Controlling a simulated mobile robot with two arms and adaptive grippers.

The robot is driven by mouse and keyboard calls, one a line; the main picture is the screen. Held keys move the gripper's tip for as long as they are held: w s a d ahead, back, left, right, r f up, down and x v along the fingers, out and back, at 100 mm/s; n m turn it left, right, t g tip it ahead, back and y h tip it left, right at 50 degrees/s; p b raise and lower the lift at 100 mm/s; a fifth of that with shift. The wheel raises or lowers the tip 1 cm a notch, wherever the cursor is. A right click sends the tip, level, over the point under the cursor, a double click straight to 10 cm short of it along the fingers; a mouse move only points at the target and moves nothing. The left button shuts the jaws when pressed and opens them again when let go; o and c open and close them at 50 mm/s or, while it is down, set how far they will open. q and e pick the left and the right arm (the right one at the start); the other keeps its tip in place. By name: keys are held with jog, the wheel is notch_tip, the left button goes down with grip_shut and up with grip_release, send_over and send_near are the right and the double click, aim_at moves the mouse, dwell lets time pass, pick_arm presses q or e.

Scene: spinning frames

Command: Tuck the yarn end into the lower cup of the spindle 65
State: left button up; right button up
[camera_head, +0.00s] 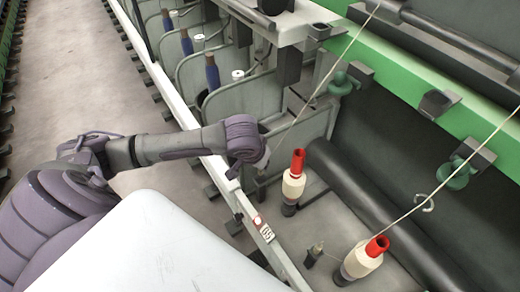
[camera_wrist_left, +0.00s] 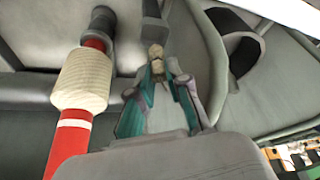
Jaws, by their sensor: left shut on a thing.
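My left gripper (camera_head: 262,160) shows its back to the head camera beside the rail. In the left wrist view its teal-padded fingers (camera_wrist_left: 157,75) are shut on a tan, knobbly yarn end (camera_wrist_left: 155,58). A pale yarn (camera_head: 318,88) runs taut from the upper machine down to this gripper. A red tube with cream yarn (camera_head: 293,185) stands on a dark base just right of the gripper; a similar bobbin shows left of the fingers in the wrist view (camera_wrist_left: 83,80), with a dark cup-like base (camera_wrist_left: 101,24). A label reading 65 (camera_head: 266,233) is on the rail. My right gripper is not in view.
A second cream bobbin (camera_head: 360,262) stands at lower right, with its own yarn (camera_head: 455,172) running up. Grey divider plates (camera_head: 255,98) and a dark roller (camera_head: 365,190) flank the area.

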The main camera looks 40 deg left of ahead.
aim_at(260, 175)
pick_arm(q)
jog(key=shift+f+b, duration=0.5)
jog(key=shift+f, duration=0.1)
jog(key=shift+f+b, duration=0.3)
jog(key=shift+f, duration=0.85)
jog(key=o, duration=0.8)
jog(key=v, duration=1.2)
